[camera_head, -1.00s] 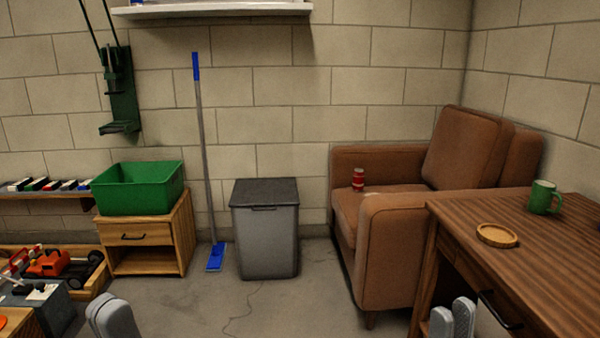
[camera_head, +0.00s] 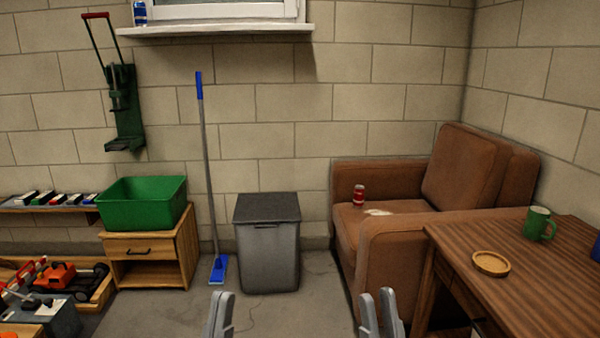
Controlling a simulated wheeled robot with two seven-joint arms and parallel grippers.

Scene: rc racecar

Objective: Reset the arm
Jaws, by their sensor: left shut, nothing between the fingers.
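My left gripper (camera_head: 220,312) stands upright at the bottom edge, left of centre, with its fingers together and nothing between them. My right gripper (camera_head: 379,312) stands upright at the bottom edge, right of centre. A narrow gap shows between its two grey fingers, and no object is in it.
The wooden table (camera_head: 540,290) at right holds a round wooden coaster (camera_head: 491,264) and a green mug (camera_head: 538,224). A brown armchair (camera_head: 395,265) with a red can (camera_head: 358,195), a grey bin (camera_head: 268,255) and a green crate (camera_head: 142,207) on a cabinet (camera_head: 150,273) stand behind. Floor (camera_head: 175,312) between is clear.

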